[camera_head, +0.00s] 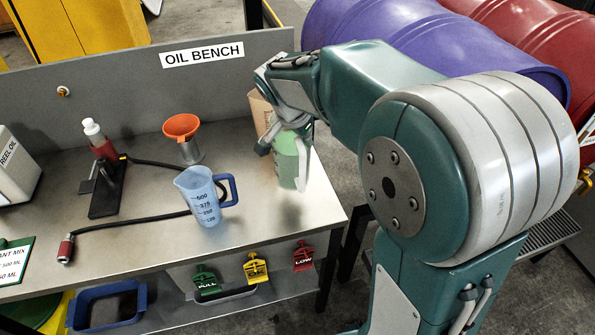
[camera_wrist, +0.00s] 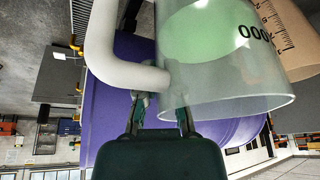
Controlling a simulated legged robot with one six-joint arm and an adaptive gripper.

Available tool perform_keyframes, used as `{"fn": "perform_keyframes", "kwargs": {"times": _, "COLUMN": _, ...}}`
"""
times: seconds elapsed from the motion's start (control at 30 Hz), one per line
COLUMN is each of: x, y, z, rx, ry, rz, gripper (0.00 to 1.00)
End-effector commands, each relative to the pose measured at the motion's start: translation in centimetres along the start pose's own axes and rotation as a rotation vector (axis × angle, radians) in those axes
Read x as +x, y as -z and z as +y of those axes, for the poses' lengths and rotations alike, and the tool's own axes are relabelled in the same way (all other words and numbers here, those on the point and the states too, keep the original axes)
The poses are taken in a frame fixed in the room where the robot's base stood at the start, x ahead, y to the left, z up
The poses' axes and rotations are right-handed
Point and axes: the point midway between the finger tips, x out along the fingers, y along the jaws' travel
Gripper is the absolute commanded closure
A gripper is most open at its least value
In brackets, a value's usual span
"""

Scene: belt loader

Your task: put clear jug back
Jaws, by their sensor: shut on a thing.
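The clear jug (camera_head: 290,168) is at the right end of the bench, greenish and partly hidden by my gripper (camera_head: 285,137). In the wrist view the clear jug (camera_wrist: 232,88) fills the upper right, with a green content, dark markings and a white handle (camera_wrist: 105,45). My gripper (camera_wrist: 161,112) is shut on it where the handle meets the body. I cannot tell whether the jug's base touches the bench.
The bench (camera_head: 150,225) also holds a blue-handled measuring jug (camera_head: 205,198), an orange funnel (camera_head: 182,127), a red bottle (camera_head: 101,143) and a black hose (camera_head: 135,222). A brown object (camera_head: 259,112) stands behind my gripper. Purple (camera_head: 400,35) and red drums lie beyond the bench.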

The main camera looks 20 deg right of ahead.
Motion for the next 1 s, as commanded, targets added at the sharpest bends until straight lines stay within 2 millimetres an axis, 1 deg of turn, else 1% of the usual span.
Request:
{"fn": "perform_keyframes", "kwargs": {"times": 0.03, "x": 0.8, "y": -0.2, "z": 0.1, "rx": 0.001, "ry": 0.001, "rz": 0.001, "gripper": 1.00}}
{"fn": "perform_keyframes", "kwargs": {"times": 0.13, "x": 2.2, "y": -0.8, "z": 0.1, "rx": 0.000, "ry": 0.001, "rz": 0.001, "gripper": 1.00}}
{"fn": "perform_keyframes", "kwargs": {"times": 0.37, "x": 3.6, "y": -1.5, "z": 0.0, "rx": 0.001, "ry": 0.004, "rz": 0.003, "gripper": 1.00}}
{"fn": "perform_keyframes", "kwargs": {"times": 0.6, "x": 6.4, "y": -2.7, "z": 0.1, "rx": 0.000, "ry": 0.003, "rz": 0.002, "gripper": 1.00}}
{"fn": "perform_keyframes", "kwargs": {"times": 0.67, "x": 6.6, "y": -2.8, "z": 0.1, "rx": 0.000, "ry": 0.005, "rz": 0.002, "gripper": 1.00}}
{"fn": "perform_keyframes", "kwargs": {"times": 0.93, "x": 6.7, "y": -2.8, "z": 0.1, "rx": 0.001, "ry": 0.005, "rz": 0.002, "gripper": 1.00}}
{"fn": "perform_keyframes", "kwargs": {"times": 0.97, "x": 6.9, "y": -2.9, "z": 0.2, "rx": 0.000, "ry": 0.002, "rz": 0.001, "gripper": 0.85}}
{"fn": "perform_keyframes", "kwargs": {"times": 1.0, "x": 6.8, "y": -2.9, "z": 0.2, "rx": 0.000, "ry": 0.002, "rz": 0.001, "gripper": 0.67}}
